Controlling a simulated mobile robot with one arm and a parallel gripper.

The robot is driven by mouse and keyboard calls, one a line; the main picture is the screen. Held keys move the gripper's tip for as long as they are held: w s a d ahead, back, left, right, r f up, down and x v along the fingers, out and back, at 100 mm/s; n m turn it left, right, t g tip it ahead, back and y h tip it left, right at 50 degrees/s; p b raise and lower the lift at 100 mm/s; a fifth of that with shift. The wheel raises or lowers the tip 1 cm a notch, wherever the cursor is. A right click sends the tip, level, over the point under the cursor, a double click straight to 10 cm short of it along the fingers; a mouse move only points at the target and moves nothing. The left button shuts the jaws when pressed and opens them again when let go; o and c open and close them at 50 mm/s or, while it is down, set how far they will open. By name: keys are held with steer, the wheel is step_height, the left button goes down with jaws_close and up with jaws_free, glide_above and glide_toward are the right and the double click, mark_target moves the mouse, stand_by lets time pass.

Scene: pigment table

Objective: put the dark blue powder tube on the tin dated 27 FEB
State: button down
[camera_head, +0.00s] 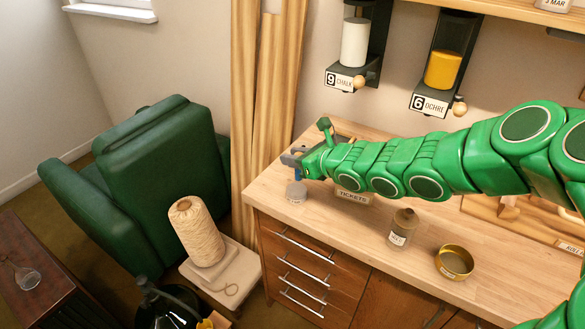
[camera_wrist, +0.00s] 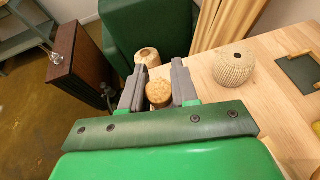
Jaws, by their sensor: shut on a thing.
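My gripper (camera_head: 293,160) is above the left end of the wooden counter. In the wrist view my gripper (camera_wrist: 158,90) is shut on a tube with a cork top (camera_wrist: 159,94), which sits between the grey fingers. In the head view a narrow strip of the dark blue tube (camera_head: 298,173) shows below the fingers. A small grey tin (camera_head: 296,193) with a pale label is directly under it near the counter's corner. I cannot tell whether tube and tin touch. The dates on the labels are too small to read.
An open brass tin (camera_head: 455,263) stands on the counter at right. A TICKETS box (camera_head: 352,196) is partly behind my arm. A woven ball (camera_wrist: 233,66) stands on the counter. Chalk (camera_head: 354,45) and ochre (camera_head: 443,68) dispensers hang above. A twine cone (camera_head: 195,230) stands left of the counter.

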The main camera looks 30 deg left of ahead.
steer(key=shift+w+a+f, duration=0.25)
steer(key=shift+f, duration=0.7)
steer(key=shift+w+a+f, duration=0.3)
steer(key=shift+f, duration=0.65)
steer(key=shift+w+a+f, duration=0.25)
steer(key=shift+f, duration=0.7)
steer(key=shift+f, duration=0.15)
steer(key=c, duration=0.8)
jaws_free()
steer(key=shift+c, duration=0.2)
steer(key=v, duration=1.2)
